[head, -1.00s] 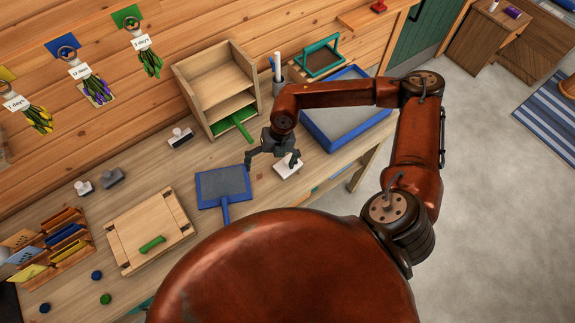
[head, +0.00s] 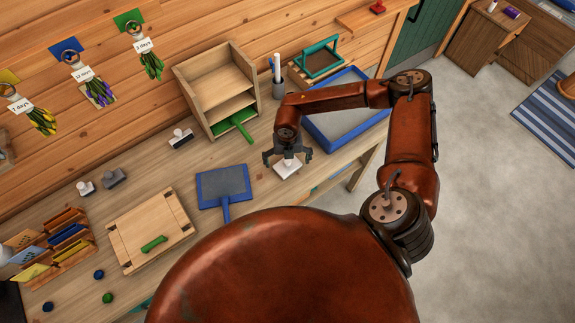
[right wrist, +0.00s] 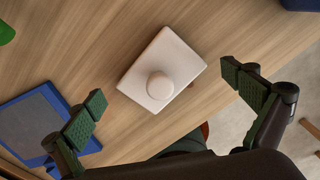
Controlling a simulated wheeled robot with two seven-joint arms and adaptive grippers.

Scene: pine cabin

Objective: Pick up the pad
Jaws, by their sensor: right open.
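The pad is a white rectangular block with a round white knob on top; I take this to be the pad (head: 287,172). It lies on the wooden bench near its front edge, right of a blue-framed grey board. In the right wrist view the pad (right wrist: 183,58) lies flat and tilted in the picture, its whole top visible. My right gripper (head: 287,158) is open above the pad, one finger to each side. In the right wrist view the right gripper (right wrist: 163,87) has its green-padded fingers wide apart, with nothing between them touching. My left gripper does not show.
The blue-framed board (head: 222,183) with a handle lies left of the pad. A blue tray (head: 345,137) is behind and right. A wooden shelf box (head: 215,78) and a dark pen holder (head: 278,89) stand by the wall. A wooden press board (head: 125,235) lies farther left.

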